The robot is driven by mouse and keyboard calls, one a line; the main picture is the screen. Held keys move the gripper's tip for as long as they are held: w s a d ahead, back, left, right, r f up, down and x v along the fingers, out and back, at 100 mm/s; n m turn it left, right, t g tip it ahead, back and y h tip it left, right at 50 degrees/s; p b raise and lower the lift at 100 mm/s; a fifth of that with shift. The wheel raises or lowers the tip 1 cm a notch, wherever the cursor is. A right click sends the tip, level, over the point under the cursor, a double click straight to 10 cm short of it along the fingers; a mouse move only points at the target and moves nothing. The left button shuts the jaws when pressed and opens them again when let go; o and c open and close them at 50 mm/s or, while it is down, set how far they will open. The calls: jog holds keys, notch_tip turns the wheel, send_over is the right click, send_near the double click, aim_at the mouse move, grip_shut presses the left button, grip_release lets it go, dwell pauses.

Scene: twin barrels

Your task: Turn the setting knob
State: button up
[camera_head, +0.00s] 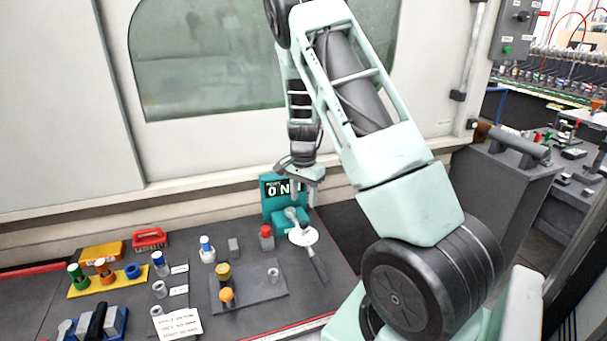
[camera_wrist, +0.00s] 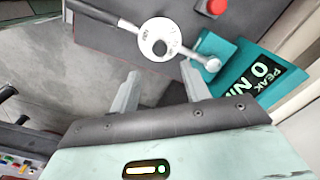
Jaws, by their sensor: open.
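A teal tester (camera_head: 283,213) with a black "PEAK" display reading "0 N" stands at the back edge of the dark table. A tool with a white round dial (camera_head: 303,236) and a dark handle lies in front of it. The dial also shows in the wrist view (camera_wrist: 160,40), with a grey rounded end (camera_wrist: 212,64) over the teal base. Which part is the setting knob I cannot tell for sure. My gripper (camera_head: 304,196) is open and empty above the tester and dial; its fingers (camera_wrist: 160,80) point toward the dial, apart from it.
A grey plate (camera_head: 250,292) with yellow and orange knobs lies to the left. Several small coloured parts stand further left. The machine wall (camera_head: 220,200) rises close behind the table.

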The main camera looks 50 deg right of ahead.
notch_tip(320, 180, up, 9)
jog(key=shift+f+b, duration=0.2)
jog(key=shift+b, duration=0.15)
dwell(0.4)
jog(key=s+a+r+n+y, duration=0.15)
jog(key=a+n, duration=0.45)
jog(key=a, duration=0.8)
jog(key=s+a+r+n, duration=0.15)
jog(key=a+n, duration=0.35)
jog(key=a, duration=1)
jog(key=s+a+r+n, duration=0.1)
jog(key=s+a+n, duration=1.2)
jog(key=s, duration=0.6)
jog(key=shift+s+a+r+n+h, duration=0.2)
jog(key=shift+s+a+n+h, duration=0.25)
jog(key=shift+a, duration=0.7)
